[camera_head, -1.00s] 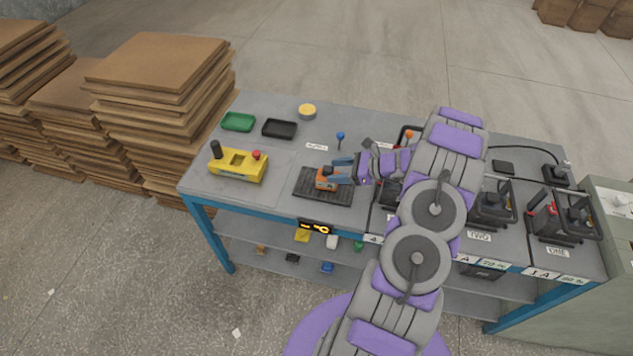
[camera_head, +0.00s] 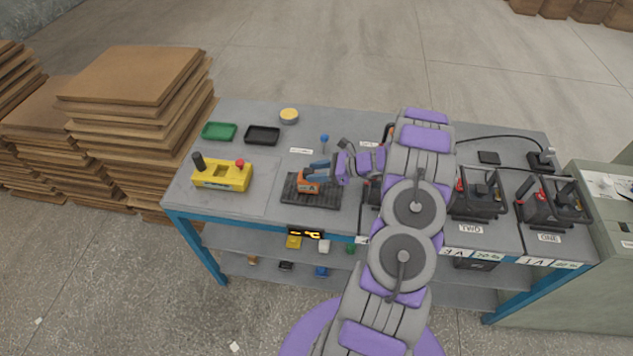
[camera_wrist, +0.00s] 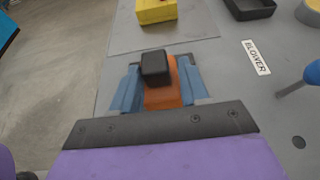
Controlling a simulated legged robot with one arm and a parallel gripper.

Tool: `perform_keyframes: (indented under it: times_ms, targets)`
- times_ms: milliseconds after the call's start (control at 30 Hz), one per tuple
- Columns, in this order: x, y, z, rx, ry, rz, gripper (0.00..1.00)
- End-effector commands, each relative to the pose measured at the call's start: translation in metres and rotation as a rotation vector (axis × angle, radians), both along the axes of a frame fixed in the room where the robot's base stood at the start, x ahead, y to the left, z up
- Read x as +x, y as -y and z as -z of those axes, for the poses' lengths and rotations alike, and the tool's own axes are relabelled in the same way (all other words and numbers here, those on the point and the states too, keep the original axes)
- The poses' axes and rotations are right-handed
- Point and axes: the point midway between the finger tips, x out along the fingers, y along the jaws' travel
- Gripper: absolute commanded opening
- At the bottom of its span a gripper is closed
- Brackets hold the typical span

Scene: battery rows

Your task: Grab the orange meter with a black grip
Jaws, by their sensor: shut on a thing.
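The orange meter (camera_head: 306,186) is over the black ribbed mat (camera_head: 325,196) on the bench. In the wrist view the orange meter (camera_wrist: 163,97) has a black grip (camera_wrist: 156,67) at its top. My gripper (camera_head: 309,177) reaches it from the right, and its two blue fingers (camera_wrist: 155,88) are on either side of the orange body, shut on it. I cannot tell whether the meter still touches the mat. The meter's lower part is hidden in the wrist view.
A yellow box (camera_head: 221,175) with a red button stands left of the mat. Green (camera_head: 219,131) and black (camera_head: 262,135) trays lie behind it. A blue-topped pin (camera_head: 324,141) stands behind the mat. Black devices (camera_head: 478,196) line the bench's right side. Cardboard stacks (camera_head: 140,100) stand at left.

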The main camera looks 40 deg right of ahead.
Motion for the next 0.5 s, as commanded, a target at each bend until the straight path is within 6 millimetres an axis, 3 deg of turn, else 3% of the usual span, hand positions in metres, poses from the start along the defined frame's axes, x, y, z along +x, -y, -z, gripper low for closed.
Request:
perform_keyframes:
  times_ms: [233,500]
  targets:
    - [-0.0016,-0.0061,0.0036,-0.013,-0.011,-0.002,0.06]
    - [-0.0016,-0.0024,0.004,-0.006,-0.01,-0.002,0.05]
